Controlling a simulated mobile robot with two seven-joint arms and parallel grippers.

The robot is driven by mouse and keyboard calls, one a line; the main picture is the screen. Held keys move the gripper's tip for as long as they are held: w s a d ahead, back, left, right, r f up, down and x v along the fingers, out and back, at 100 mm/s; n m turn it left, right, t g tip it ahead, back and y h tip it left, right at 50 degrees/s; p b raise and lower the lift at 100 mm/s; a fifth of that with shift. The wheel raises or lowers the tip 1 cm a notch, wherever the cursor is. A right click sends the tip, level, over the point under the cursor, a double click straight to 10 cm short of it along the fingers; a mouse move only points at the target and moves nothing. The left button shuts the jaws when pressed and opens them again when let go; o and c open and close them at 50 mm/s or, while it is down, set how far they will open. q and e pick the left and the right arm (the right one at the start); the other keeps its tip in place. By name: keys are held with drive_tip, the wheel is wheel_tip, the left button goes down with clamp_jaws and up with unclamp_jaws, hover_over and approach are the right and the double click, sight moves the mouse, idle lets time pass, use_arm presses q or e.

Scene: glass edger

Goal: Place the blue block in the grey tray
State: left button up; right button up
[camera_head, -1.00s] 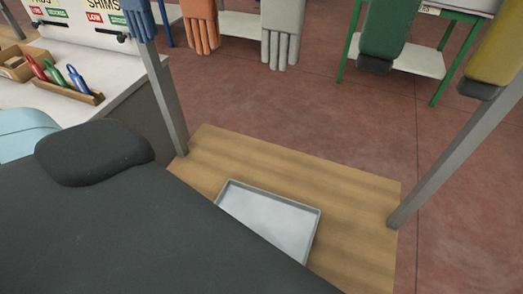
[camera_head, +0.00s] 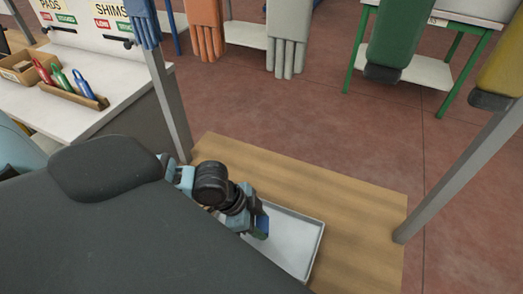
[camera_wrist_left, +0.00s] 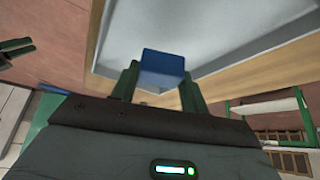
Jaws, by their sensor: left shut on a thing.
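The grey tray (camera_head: 296,246) lies on a wooden board, partly hidden behind my dark body at the lower left. My left gripper (camera_head: 254,222) is over the tray's left part in the head view. It is shut on the blue block (camera_head: 263,222). In the left wrist view the blue block (camera_wrist_left: 163,66) sits between the two green fingers of the left gripper (camera_wrist_left: 160,84), with the grey tray (camera_wrist_left: 225,30) beyond it. I cannot tell whether the block touches the tray floor.
The wooden surface (camera_head: 360,220) has bare room right of the tray. Grey posts (camera_head: 455,175) stand at its corners. Several gloves, such as a white one (camera_head: 288,35), hang behind it. A white bench (camera_head: 105,85) with colored tools stands at the left.

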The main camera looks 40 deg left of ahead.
sight(261, 227)
use_arm(q)
drive_tip(key=shift+w+d, duration=0.1)
drive_tip(key=shift+w, duration=0.2)
drive_tip(key=shift+w+f, duration=0.1)
drive_tip(key=shift+f, duration=1.65)
drive_tip(key=shift+f, duration=0.15)
drive_tip(key=o, duration=1)
drive_tip(key=p+v, duration=0.1)
drive_tip(key=v, duration=1.1)
